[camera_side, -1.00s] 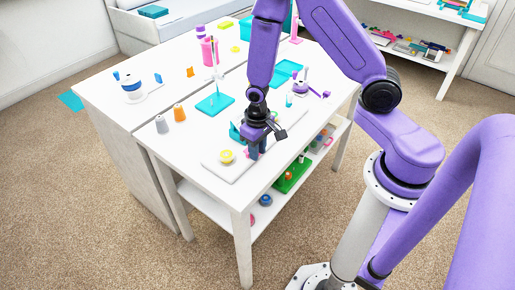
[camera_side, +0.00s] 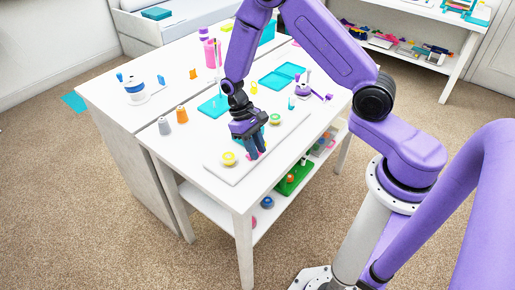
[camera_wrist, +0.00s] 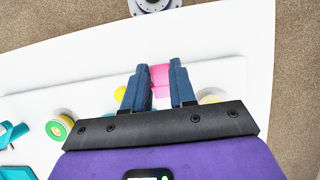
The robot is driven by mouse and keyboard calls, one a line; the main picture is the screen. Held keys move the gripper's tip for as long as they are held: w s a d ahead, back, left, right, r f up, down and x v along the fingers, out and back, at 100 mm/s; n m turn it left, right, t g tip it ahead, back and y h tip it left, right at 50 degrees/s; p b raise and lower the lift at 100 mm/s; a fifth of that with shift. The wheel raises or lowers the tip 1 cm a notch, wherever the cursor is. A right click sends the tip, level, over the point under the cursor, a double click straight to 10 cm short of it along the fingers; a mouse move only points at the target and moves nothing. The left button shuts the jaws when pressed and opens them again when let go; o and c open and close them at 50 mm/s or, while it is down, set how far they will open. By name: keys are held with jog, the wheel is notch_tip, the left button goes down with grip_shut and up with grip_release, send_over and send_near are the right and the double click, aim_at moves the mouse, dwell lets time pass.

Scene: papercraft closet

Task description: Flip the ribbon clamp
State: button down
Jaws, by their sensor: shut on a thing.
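My gripper (camera_side: 254,153) is over the white board (camera_side: 232,178) near the table's front edge, its blue fingers pointing down at a tilt. In the wrist view my gripper (camera_wrist: 160,88) has its fingers on both sides of a pink piece (camera_wrist: 159,74), which I take to be the ribbon clamp. The fingers are shut on it. Only a little pink (camera_side: 248,156) shows beside the fingers in the side view. Whether the clamp touches the board is hidden.
A grey spool (camera_side: 164,126) and an orange spool (camera_side: 182,115) stand left on the table.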

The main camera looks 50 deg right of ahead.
dwell(0.4)
jog(key=c, duration=0.9)
grip_release()
jog(key=v, duration=1.7)
jog(key=shift+w+r, duration=0.1)
jog(key=shift+w, duration=0.35)
